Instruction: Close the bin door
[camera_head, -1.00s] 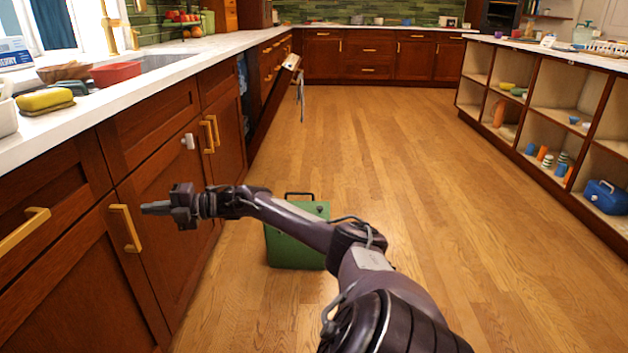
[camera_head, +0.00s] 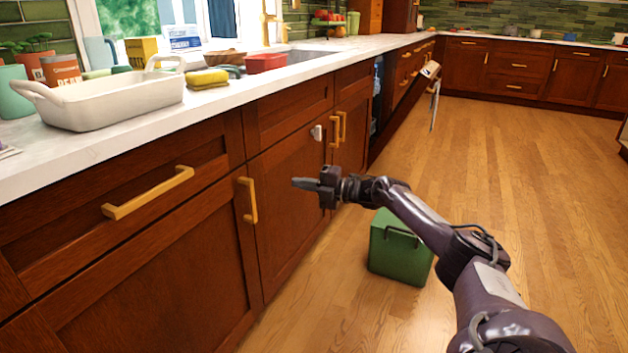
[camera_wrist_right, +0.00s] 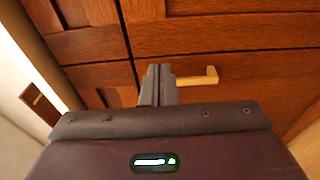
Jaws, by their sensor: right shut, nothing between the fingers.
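A green bin (camera_head: 400,262) with a dark handle stands on the wood floor in the head view, partly behind my right arm. I cannot tell whether a door on it is open. My right gripper (camera_head: 298,184) is shut and empty, pointing left in front of a brown cabinet door (camera_head: 285,225), to the right of its gold handle (camera_head: 249,200). In the right wrist view the closed fingers (camera_wrist_right: 160,70) point at the wooden cabinet fronts, beside a gold handle (camera_wrist_right: 200,77). I cannot tell whether they touch the wood. My left gripper is out of view.
A white counter (camera_head: 215,100) runs above the cabinets, with a white baking dish (camera_head: 115,105), a yellow sponge (camera_head: 207,77) and a red tub (camera_head: 266,63). The floor (camera_head: 530,180) to the right is clear.

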